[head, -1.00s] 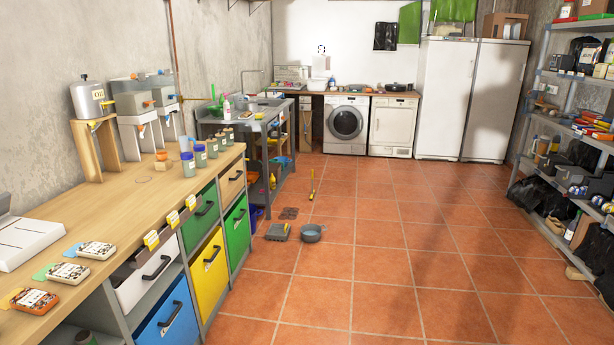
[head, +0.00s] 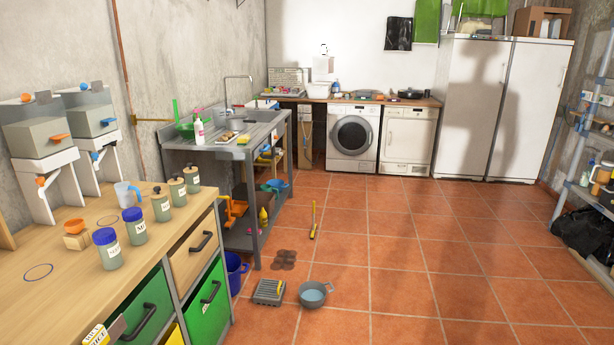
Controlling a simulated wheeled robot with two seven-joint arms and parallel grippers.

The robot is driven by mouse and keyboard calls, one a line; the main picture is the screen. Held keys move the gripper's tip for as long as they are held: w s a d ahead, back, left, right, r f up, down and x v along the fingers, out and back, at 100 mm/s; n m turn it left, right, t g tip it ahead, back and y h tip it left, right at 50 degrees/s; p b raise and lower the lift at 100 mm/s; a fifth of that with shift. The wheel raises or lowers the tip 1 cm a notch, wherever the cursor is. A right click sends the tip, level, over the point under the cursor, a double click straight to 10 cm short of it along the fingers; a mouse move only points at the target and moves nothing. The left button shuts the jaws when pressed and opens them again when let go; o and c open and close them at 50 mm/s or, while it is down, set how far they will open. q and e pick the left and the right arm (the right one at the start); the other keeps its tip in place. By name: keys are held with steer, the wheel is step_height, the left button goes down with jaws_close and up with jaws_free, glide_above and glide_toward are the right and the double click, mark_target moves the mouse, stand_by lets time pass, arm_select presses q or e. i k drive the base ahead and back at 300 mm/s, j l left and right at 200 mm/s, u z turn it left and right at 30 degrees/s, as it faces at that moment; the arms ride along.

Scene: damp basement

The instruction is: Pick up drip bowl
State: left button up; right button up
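The drip bowl (head: 315,294) is a grey round bowl with a small handle or lip at its right. It sits upright on the tiled floor and holds bluish water. It stands just right of a grey slatted floor drain or grate (head: 269,292). Neither of my grippers shows in the head view, so none is near the bowl in the picture.
A wooden counter (head: 62,262) with drawers and jars runs along the left. A metal sink table (head: 262,132) stands beyond it, with a blue bucket (head: 235,273) nearby. A yellow-handled tool (head: 313,220) lies on the floor. The tiled floor (head: 430,270) at right is open.

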mark_target(312, 294)
steer(key=i, duration=2.25)
